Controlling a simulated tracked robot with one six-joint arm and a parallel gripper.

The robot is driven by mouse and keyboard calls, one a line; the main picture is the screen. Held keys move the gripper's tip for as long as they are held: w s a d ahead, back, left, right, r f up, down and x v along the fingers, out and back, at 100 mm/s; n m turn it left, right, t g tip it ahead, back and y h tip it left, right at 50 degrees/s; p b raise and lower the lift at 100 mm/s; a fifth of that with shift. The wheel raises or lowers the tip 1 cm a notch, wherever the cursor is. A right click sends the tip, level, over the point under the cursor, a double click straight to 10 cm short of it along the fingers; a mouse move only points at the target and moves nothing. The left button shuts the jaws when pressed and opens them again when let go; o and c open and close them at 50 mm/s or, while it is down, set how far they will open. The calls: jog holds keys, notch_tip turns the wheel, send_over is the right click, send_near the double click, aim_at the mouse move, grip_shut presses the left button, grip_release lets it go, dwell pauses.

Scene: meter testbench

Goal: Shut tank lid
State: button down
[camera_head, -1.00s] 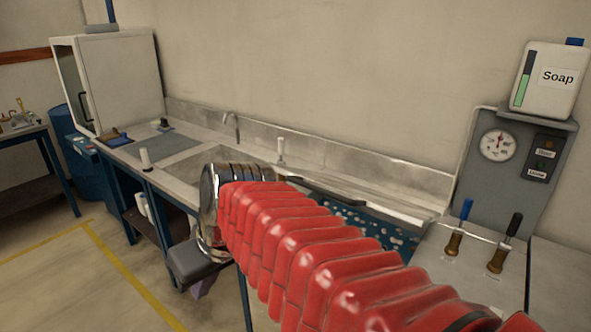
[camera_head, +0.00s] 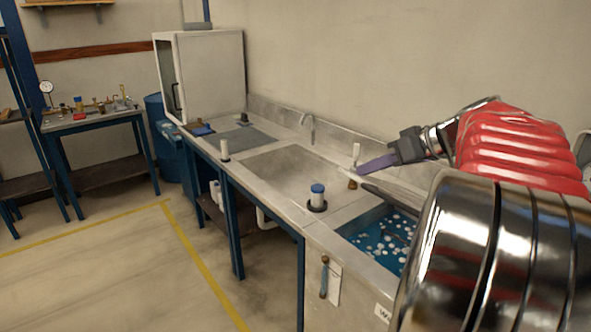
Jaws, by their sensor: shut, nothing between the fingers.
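The tank (camera_head: 375,240) is on the right of the bench, with blue liquid and white foam showing, so it is uncovered at least in front. A pale grey panel with a dark edge (camera_head: 392,196), which looks like the tank lid, is raised over the tank's back side; my arm hides its right part. My gripper (camera_head: 362,171) has purple fingers and is shut and empty. It points left, close above the panel's left end in the picture; I cannot tell if they touch.
A blue-capped container (camera_head: 317,197) stands by the tank's left edge. The sink basin (camera_head: 288,168) and tap (camera_head: 308,127) are further left. A white cabinet (camera_head: 210,72) stands at the far end. The floor (camera_head: 110,265) at left is clear.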

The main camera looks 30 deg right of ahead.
jog(key=s+d+r+t, duration=0.1)
jog(key=s+d+r, duration=0.1)
jog(key=d, duration=0.6)
jog(key=shift+s+d+r+t+h, duration=0.15)
jog(key=shift+s+t+h, duration=0.25)
jog(key=shift+s, duration=0.1)
jog(key=shift+w, duration=0.1)
jog(key=w+f, duration=0.2)
jog(key=w+a+f, duration=0.1)
jog(key=w+f, duration=0.4)
jog(key=f, duration=0.1)
jog(key=shift+w+a, duration=0.25)
jog(key=shift+a, duration=0.1)
jog(key=shift+s+f, duration=0.1)
jog(key=shift+f, duration=0.35)
